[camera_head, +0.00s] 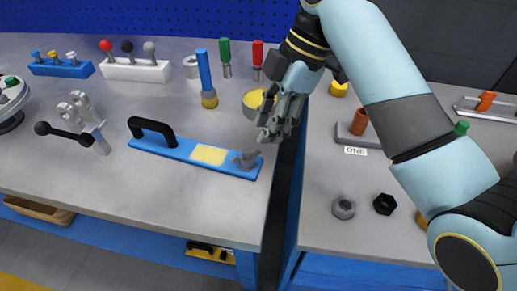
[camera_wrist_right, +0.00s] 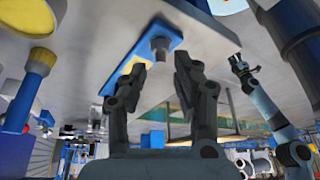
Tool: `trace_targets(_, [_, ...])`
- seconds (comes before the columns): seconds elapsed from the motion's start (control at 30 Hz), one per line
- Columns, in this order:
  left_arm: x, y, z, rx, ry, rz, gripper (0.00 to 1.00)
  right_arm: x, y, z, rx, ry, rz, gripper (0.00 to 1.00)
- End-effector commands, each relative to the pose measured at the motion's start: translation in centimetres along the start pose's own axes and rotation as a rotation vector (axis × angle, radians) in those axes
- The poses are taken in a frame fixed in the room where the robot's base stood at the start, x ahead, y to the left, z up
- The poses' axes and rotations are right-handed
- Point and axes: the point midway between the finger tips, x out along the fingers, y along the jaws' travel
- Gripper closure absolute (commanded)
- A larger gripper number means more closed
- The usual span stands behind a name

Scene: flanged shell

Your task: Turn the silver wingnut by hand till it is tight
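The silver wingnut (camera_head: 246,160) sits at the right end of a blue plate (camera_head: 180,150) with a yellow patch and a black handle. In the right wrist view the wingnut (camera_wrist_right: 160,44) shows ahead of the fingers, near the blue plate's end. My right gripper (camera_head: 268,134) is just above and to the right of the wingnut, apart from it. Its two fingers (camera_wrist_right: 160,78) are spread with nothing between them. A light arm with a small dark gripper (camera_wrist_right: 243,68), seemingly my left one, shows in the wrist view; its finger state is unclear. The head view does not show it.
A yellow-topped tin (camera_head: 252,104) and a blue-handled brush (camera_head: 207,80) stand behind the plate. Red and green-handled tools are further back. A dark gap (camera_head: 285,190) separates the two benches. Loose nuts (camera_head: 344,208) lie on the right bench. Bench in front of the plate is clear.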

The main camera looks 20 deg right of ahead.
Motion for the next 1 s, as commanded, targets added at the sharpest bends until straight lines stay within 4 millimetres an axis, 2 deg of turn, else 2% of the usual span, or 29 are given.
trace_targets(0.1, [0.1, 0.7, 0.0, -0.003, 0.0, 0.008, 0.6, 2.4, -0.1, -0.1, 0.001, 0.003, -0.004, 0.7])
trace_targets(0.3, [0.3, 2.3, 0.1, -0.011, -0.001, 0.026, 0.6, 5.2, 0.0, -0.1, 0.0, 0.0, -0.001, 0.7])
trace_targets(0.47, [0.4, 2.2, 0.1, -0.01, -0.001, 0.024, 0.6, 6.1, 0.0, -0.1, -0.002, -0.001, 0.0, 0.7])
trace_targets(0.7, [0.4, 1.6, 0.1, -0.007, -0.001, 0.017, 0.6, 6.2, 0.0, -0.1, -0.002, -0.001, 0.001, 0.7])
trace_targets(0.93, [0.4, 1.5, 0.1, -0.007, -0.001, 0.016, 0.6, 6.2, 0.0, 0.0, -0.002, -0.001, 0.001, 0.99])
trace_targets(1.0, [0.4, 1.5, 0.1, -0.007, -0.001, 0.016, 0.6, 6.2, 0.0, 0.0, -0.002, -0.001, 0.0, 1.0])
